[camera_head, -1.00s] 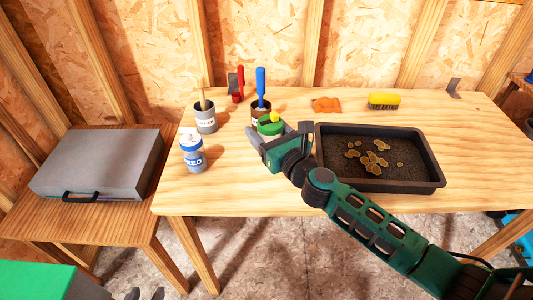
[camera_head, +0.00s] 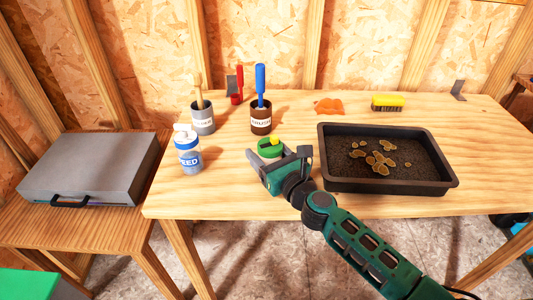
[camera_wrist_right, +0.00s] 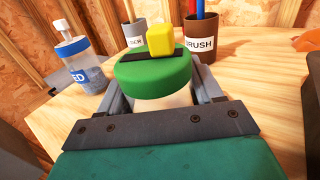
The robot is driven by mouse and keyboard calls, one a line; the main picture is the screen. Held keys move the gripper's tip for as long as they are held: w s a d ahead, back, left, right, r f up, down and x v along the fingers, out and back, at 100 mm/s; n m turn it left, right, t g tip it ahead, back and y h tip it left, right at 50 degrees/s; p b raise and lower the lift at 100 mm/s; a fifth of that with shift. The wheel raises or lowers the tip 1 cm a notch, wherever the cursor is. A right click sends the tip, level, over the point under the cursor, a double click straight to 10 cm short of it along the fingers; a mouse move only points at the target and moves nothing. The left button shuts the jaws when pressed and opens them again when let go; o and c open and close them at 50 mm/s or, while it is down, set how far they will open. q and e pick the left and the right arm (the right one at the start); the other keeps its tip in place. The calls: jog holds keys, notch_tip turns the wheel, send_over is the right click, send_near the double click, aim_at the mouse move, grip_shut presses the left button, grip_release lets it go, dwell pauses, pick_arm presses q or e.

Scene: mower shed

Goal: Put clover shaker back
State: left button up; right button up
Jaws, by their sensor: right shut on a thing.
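The clover shaker (camera_head: 269,148) has a green lid with a yellow knob and a pale body. My right gripper (camera_head: 282,158) is shut on it, with a finger on each side of the body. In the right wrist view the shaker (camera_wrist_right: 153,80) stands roughly upright between the fingers, its lower body hidden. It is over the table's middle, in front of the brush cup and left of the soil tray. I cannot tell whether its base touches the table. My left gripper is not in view.
A blue-and-white seed shaker (camera_head: 187,155) stands left. Behind are a grey cup (camera_head: 202,120) and a brown brush cup (camera_head: 261,120). The black soil tray (camera_head: 390,187) is right, with a yellow brush (camera_head: 387,102) behind. The table (camera_head: 230,195) is clear between seed shaker and gripper.

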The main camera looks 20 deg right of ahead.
jog(key=shift+f, duration=0.2)
jog(key=o, duration=1.1)
jog(key=shift+o, duration=0.2)
jog(key=shift+r, duration=0.15)
jog(key=shift+s+r, duration=0.1)
jog(key=v, duration=1)
jog(key=shift+s+d+b, duration=0.15)
jog(key=shift+s+b, duration=0.15)
jog(key=shift+s, duration=0.05)
jog(key=shift+s+d, duration=0.15)
jog(key=shift+s, duration=0.35)
